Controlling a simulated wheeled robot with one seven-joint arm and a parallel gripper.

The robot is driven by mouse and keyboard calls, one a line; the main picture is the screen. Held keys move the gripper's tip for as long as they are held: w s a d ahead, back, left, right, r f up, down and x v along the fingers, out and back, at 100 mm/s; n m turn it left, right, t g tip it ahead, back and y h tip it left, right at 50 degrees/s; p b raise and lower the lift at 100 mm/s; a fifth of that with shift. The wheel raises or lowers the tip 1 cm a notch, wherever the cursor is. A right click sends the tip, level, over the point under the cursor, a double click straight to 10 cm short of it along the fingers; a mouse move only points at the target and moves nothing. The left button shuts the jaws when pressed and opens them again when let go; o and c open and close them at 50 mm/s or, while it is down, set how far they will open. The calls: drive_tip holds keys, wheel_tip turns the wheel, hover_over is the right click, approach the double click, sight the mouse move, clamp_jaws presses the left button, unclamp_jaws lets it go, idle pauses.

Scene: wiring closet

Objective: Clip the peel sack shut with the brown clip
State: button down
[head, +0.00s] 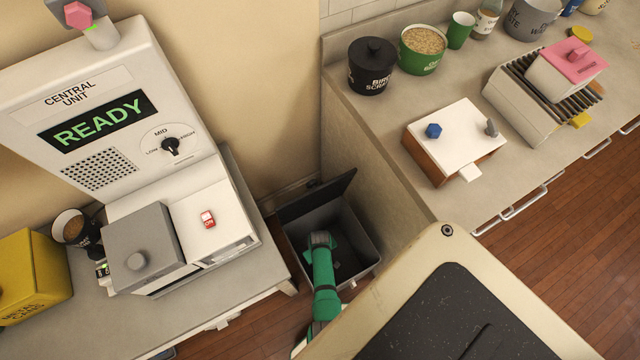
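I cannot make out a peel sack or a brown clip in the head view. My green arm reaches down over an open grey bin (361,247) on the floor between the two counters. The bin's dark lid stands raised at its back. My gripper itself does not show; the arm's upper part hides what is below it. The inside of the bin is dark, and I cannot tell what lies in it.
A central unit (110,110) reading READY stands on the left counter, beside a yellow box (45,275). The right counter holds a black lidded pot (372,72), a green pot (422,62), a white-topped wooden box (463,125) and a slatted rack (520,110). Wooden floor lies clear at right.

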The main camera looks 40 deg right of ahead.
drive_tip(key=shift+f, duration=0.35)
drive_tip(key=c, duration=1.6)
unclamp_jaws()
drive_tip(key=shift+r, duration=5.4)
drive_tip(key=shift+a, duration=0.1)
